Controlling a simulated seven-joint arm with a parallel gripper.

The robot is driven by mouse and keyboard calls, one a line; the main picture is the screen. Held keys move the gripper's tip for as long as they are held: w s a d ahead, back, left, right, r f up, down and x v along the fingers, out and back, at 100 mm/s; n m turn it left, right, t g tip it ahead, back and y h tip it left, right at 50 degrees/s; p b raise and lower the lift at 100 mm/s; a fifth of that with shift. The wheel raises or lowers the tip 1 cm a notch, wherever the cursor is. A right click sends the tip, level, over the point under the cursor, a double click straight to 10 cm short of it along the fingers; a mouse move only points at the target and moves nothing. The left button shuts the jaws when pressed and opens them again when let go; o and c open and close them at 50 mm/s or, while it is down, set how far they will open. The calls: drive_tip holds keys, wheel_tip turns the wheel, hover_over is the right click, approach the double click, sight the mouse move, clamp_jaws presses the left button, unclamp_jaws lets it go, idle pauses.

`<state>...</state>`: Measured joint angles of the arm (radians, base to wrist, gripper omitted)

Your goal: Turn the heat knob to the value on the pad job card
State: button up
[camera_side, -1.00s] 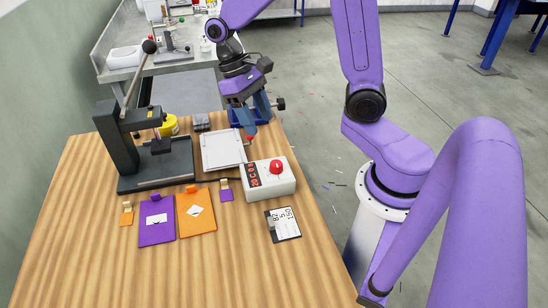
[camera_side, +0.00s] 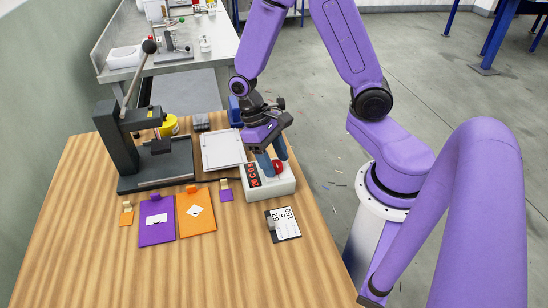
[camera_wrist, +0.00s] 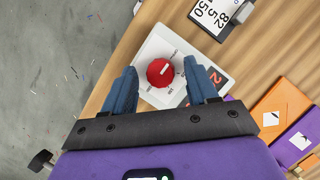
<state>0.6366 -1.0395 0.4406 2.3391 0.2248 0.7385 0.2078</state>
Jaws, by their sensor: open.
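The red heat knob (camera_side: 277,166) sits on top of a white control box (camera_side: 262,191) with a red-digit display (camera_side: 253,176). In the wrist view the knob (camera_wrist: 160,72) shows a pale pointer line and dial marks around it. My gripper (camera_side: 271,168) is open above the box. Its two blue fingers (camera_wrist: 163,87) lie on either side of the knob in the wrist view, apart from each other; whether they touch it I cannot tell. A job card (camera_side: 284,226) with printed numbers lies in front of the box, and also shows in the wrist view (camera_wrist: 222,15).
A black lever press (camera_side: 155,170) stands at the left. A white tray (camera_side: 222,150) lies behind the box. Purple (camera_side: 156,230) and orange (camera_side: 196,222) pads with small tags lie in front. The table's right edge is close to the box.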

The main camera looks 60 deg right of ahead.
drive_tip(key=c, duration=1)
drive_tip(key=shift+m, duration=0.3)
drive_tip(key=m+y, duration=0.2)
drive_tip(key=m, duration=0.2)
drive_tip(key=shift+d+m, duration=0.1)
drive_tip(key=shift+m, duration=0.3)
drive_tip(key=m, duration=0.2)
drive_tip(key=m+t+y, duration=0.1)
drive_tip(key=m, duration=0.1)
drive_tip(key=shift+d+m+t, duration=0.15)
drive_tip(key=shift+m+t, duration=0.15)
drive_tip(key=m+t+y, duration=0.1)
drive_tip(key=m, duration=0.3)
drive_tip(key=shift+s, duration=0.2)
drive_tip(key=shift+s+m+t, duration=0.1)
drive_tip(key=shift+m+t, duration=1)
drive_tip(key=shift+m, duration=1.4)
